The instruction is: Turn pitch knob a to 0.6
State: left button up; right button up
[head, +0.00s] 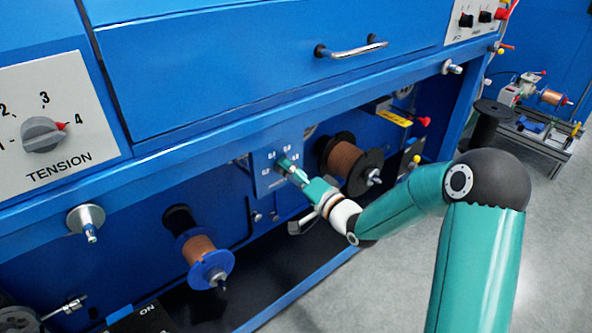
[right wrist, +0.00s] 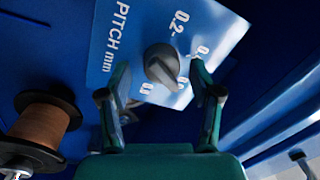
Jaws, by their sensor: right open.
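The pitch knob (right wrist: 163,65) is a grey round knob on a light blue panel (right wrist: 110,45) lettered "PITCH mm". In the head view the small blue panel (head: 263,182) is under the machine's ledge, and my gripper hides the knob there. My right gripper (head: 287,166) reaches the panel. In the right wrist view its two fingers (right wrist: 160,68) are open, one on each side of the knob. I cannot tell whether they touch it. My left gripper is not in view.
Copper wire spools stand left (head: 200,250) and right (head: 347,160) of the panel. A white tension panel with a grey knob (head: 42,135) is at far left. A drawer handle (head: 352,48) and metal pulley (head: 86,218) stick out. Grey floor is open at lower right.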

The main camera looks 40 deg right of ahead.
jog(key=s+d, duration=0.1)
jog(key=s, duration=1)
jog(key=shift+s+d+f, duration=0.2)
jog(key=shift+s+f, duration=0.2)
